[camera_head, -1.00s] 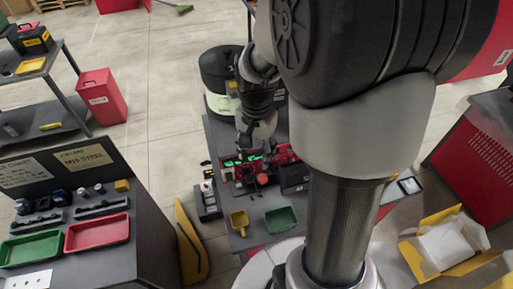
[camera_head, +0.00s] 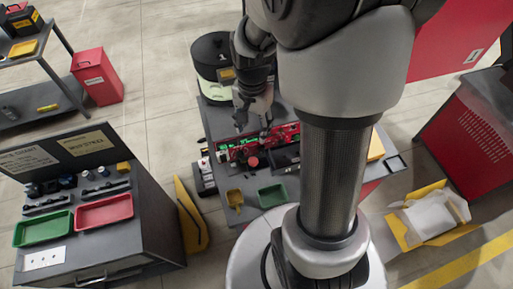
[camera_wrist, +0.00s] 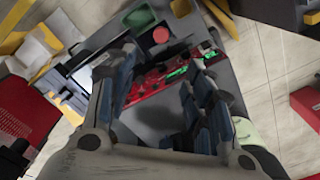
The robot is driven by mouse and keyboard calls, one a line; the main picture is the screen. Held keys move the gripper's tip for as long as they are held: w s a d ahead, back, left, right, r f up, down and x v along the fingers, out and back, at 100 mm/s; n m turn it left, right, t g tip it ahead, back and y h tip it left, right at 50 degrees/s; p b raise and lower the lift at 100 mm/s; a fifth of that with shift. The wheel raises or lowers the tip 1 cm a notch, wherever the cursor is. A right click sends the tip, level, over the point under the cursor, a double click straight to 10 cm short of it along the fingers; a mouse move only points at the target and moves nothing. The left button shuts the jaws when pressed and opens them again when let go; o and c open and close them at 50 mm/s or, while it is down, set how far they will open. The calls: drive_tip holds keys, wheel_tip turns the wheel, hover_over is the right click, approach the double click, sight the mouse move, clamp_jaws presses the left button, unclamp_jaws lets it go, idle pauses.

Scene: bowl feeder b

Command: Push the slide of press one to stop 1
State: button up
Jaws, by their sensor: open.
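A red press unit (camera_head: 275,138) with lit green displays stands on the grey bench (camera_head: 215,118) in the head view. It also shows in the wrist view (camera_wrist: 150,84), between and beyond my fingers. I cannot tell which part is press one, and its slide and stop marks are too small to make out. A round red knob (camera_head: 253,162) sits at the front side of the unit. My gripper (camera_head: 254,122) is open and empty above the bench, just behind the red unit. In the wrist view my gripper (camera_wrist: 165,90) has its two fingers wide apart.
A green tray (camera_head: 271,195) and a small yellow tray (camera_head: 235,199) lie at the bench's near side. A dark box with switches (camera_head: 204,172) stands at its left. A separate cabinet with red (camera_head: 104,212) and green trays is further left. An open yellow carton (camera_head: 430,215) lies right.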

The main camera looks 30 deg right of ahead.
sight(253, 160)
wheel_tip(253, 160, down, 17)
drive_tip(key=shift+a+f, duration=0.15)
drive_tip(key=shift+f, duration=0.05)
drive_tip(key=shift+c, duration=0.2)
clamp_jaws()
idle(0.6)
